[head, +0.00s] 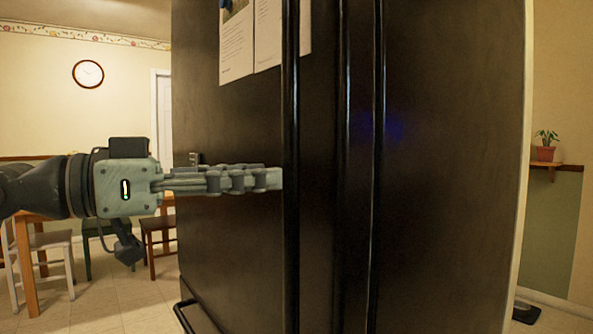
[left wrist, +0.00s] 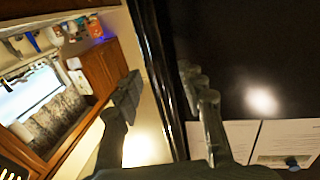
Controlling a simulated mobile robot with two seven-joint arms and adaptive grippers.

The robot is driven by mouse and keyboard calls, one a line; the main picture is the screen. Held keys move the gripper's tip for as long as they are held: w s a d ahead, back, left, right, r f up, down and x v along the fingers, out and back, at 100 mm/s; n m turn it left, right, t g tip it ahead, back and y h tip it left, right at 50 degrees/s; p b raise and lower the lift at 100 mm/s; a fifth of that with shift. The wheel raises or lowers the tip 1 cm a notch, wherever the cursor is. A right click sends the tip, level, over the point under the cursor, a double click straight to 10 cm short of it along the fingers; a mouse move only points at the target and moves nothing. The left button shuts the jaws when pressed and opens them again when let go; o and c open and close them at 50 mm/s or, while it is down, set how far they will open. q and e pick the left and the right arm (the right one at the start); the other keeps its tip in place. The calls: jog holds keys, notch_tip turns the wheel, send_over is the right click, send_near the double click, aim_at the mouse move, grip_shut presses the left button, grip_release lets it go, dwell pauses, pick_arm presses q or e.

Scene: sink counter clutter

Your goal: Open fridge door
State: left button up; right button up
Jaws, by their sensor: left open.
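The fridge (head: 450,180) is tall and black, and its doors look shut. A long vertical handle (head: 291,90) runs down the door that carries papers, and a second upright bar (head: 378,120) stands to its right. My left gripper (head: 272,179) comes in level from the left, its fingertips at the left edge of the first handle. In the left wrist view my open fingers (left wrist: 160,82) lie on either side of a dark upright bar (left wrist: 148,35), which seems to be that handle. Contact cannot be told. My right gripper is not in view.
White papers (head: 237,45) hang on the fridge door. A low bar handle (head: 184,316) juts out at lower left. A table (head: 24,265) and chairs (head: 158,240) stand behind my left arm. A potted plant (head: 546,148) sits on a shelf at right.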

aim_at(291, 175)
pick_arm(q)
jog(key=x, duration=0.5)
jog(key=shift+w+d+p, duration=0.1)
jog(key=shift+d+p, duration=0.15)
jog(key=shift+p, duration=0.1)
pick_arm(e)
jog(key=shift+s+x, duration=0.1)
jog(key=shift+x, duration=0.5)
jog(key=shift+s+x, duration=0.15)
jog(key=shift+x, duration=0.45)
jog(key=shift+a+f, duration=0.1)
pick_arm(q)
grip_shut()
